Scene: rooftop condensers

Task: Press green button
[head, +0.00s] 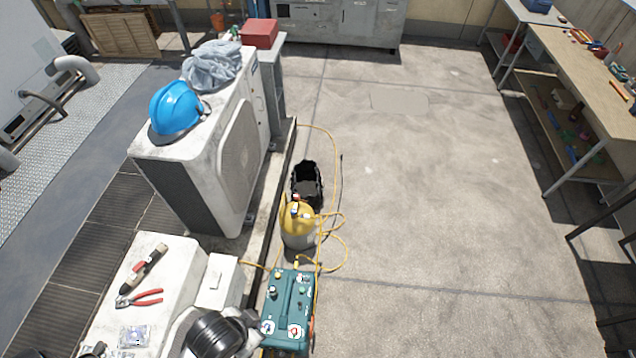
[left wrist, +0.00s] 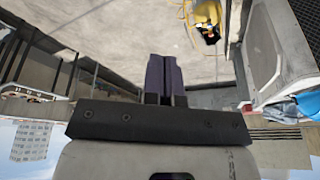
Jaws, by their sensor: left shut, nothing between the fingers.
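A teal machine (head: 291,297) stands at the bottom middle of the head view, with small knobs and two round white gauges on its top. I cannot make out a distinct green button on it; the details are too small. Part of my arm is at the bottom edge, close to the machine's left side. My left gripper (left wrist: 163,75) shows in the left wrist view, its dark fingers together with nothing between them. The fingers stand over bare concrete floor in that view. The teal machine cannot be identified there. My right gripper is in neither view.
A yellow-topped cylinder (head: 299,228) with yellow hoses and a black tub (head: 307,184) stand behind the machine. A condenser (head: 205,150) carries a blue helmet (head: 175,108). Red-handled pliers (head: 139,298) lie on a nearer white unit. A workbench (head: 575,95) is at right; the floor between is clear.

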